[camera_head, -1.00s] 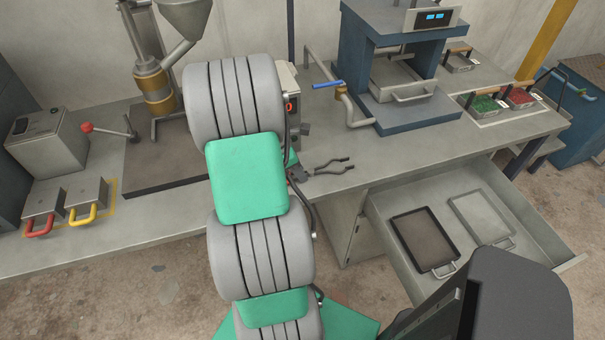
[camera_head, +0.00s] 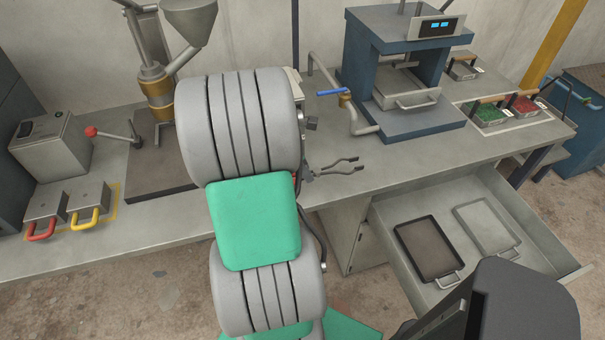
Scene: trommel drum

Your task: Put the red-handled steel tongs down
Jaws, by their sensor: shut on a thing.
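The steel tongs (camera_head: 336,167) show as two dark grey prongs, spread apart and pointing right, over the front part of the grey workbench (camera_head: 400,158). They stick out from behind my grey and green arm. A small bit of red shows at the arm's edge; the rest of the handle side is hidden. My gripper is mostly hidden behind the arm, with only dark parts showing at the near end of the tongs. It is shut on them. I cannot tell whether the tongs touch the bench top.
Below right, an open drawer (camera_head: 395,262) holds a dark tray (camera_head: 427,250) and a light tray (camera_head: 487,228). Red and yellow-handled blocks (camera_head: 88,202) sit left. Bare bench lies right of the tongs.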

